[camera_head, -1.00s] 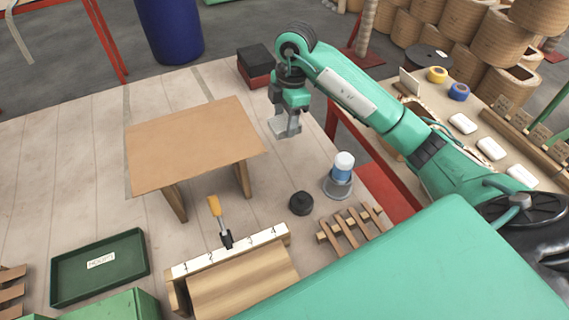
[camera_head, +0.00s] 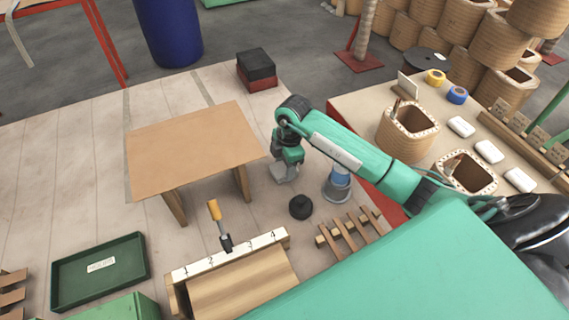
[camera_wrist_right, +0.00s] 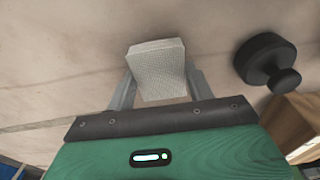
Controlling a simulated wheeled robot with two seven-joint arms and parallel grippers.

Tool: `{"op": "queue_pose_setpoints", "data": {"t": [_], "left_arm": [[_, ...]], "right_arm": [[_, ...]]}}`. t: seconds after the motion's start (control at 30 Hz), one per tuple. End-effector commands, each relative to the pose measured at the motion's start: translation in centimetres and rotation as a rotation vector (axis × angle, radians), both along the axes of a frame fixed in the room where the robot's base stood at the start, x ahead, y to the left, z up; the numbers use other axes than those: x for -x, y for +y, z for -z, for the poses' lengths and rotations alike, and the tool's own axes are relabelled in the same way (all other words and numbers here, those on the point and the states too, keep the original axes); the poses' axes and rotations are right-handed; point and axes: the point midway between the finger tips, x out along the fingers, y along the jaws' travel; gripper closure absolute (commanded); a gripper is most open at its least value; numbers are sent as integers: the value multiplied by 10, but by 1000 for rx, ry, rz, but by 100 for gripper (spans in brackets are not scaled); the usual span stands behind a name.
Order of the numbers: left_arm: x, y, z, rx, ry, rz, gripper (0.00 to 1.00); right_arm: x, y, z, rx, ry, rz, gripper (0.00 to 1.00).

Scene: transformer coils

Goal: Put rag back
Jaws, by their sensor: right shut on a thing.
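In the right wrist view, the right gripper (camera_wrist_right: 158,88) is shut on a pale grey, woven-looking block, which I take to be the folded rag (camera_wrist_right: 158,66). The rag sticks out past the fingertips. I cannot tell whether it touches the table. In the head view it is too small to separate clearly from the grey fingers. My left gripper is not in view.
The brown raised board (camera_head: 195,145) is left of the gripper. A slatted wooden rack (camera_head: 350,232), numbered strip (camera_head: 230,255) and green tray (camera_head: 100,270) are nearer.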

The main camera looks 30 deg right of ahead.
Motion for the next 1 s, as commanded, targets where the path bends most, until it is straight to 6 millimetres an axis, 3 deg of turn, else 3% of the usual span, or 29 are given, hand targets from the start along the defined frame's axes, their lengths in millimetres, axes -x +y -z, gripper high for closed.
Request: {"op": "queue_pose_setpoints", "data": {"t": [0.33,0.37,0.47,0.77,0.87,1.0], "left_arm": [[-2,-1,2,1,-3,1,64],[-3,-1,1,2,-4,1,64],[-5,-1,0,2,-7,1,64],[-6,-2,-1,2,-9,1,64],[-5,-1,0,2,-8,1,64],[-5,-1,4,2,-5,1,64]], "right_arm": [[0,0,4,1,-1,0,68],[0,0,3,1,-1,0,43],[0,0,3,1,-1,0,25],[0,0,1,1,-2,0,25],[-1,-1,-6,1,-4,-1,25],[-1,-5,-30,2,-6,-1,25]]}}
